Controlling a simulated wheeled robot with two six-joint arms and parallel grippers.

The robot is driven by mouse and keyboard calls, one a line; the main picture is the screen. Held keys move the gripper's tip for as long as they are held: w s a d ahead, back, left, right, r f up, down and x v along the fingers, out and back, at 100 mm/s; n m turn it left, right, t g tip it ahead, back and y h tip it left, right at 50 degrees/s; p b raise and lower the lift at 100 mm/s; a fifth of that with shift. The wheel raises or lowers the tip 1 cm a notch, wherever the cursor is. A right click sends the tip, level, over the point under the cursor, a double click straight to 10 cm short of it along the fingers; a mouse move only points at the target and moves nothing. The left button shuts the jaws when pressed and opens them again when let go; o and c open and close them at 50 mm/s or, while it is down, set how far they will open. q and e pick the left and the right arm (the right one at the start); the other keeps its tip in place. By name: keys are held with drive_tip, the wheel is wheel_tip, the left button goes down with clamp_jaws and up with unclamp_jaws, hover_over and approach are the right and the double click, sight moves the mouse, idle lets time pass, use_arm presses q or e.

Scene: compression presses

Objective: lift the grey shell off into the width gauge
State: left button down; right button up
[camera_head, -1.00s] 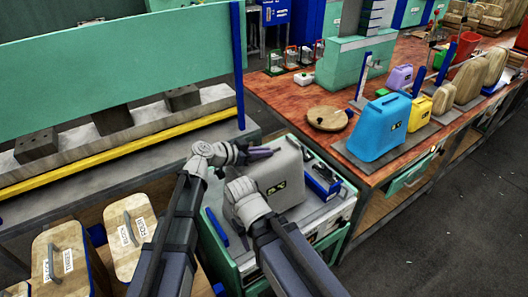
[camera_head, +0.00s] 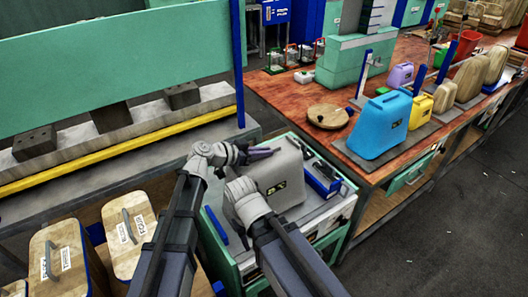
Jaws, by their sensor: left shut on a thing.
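The grey shell (camera_head: 282,186) is a canister-like block with a small dark label on its front. It stands upright on the top of a green-framed cart (camera_head: 322,222). My left gripper (camera_head: 262,153) reaches in from the left at the shell's upper left edge and is shut on the shell. My right arm's pale wrist (camera_head: 246,200) is in front of the shell's lower left side. The right fingers are hidden behind the wrist, so their opening does not show. I cannot tell for certain which fixture is the width gauge.
A blue block fixture (camera_head: 322,178) is on the cart, right of the shell. On the red-brown bench (camera_head: 290,97) are a blue canister (camera_head: 380,125), a yellow one (camera_head: 421,111) and a round wooden disc (camera_head: 327,116). A green press (camera_head: 120,65) fills the left. Wooden-lidded boxes (camera_head: 128,230) stand lower left.

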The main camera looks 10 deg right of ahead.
use_arm(q)
drive_tip(key=shift+f, duration=0.3)
drive_tip(key=c, duration=0.9)
unclamp_jaws()
drive_tip(key=p+v, duration=0.2)
drive_tip(key=v, duration=0.4)
drive_tip(key=shift+s+a+r, duration=0.15)
drive_tip(key=shift+a, duration=0.1)
drive_tip(key=shift+s+a+r+p, duration=0.2)
drive_tip(key=shift+a+p, duration=0.1)
drive_tip(key=shift+a, duration=0.25)
drive_tip(key=shift+s+f, duration=0.1)
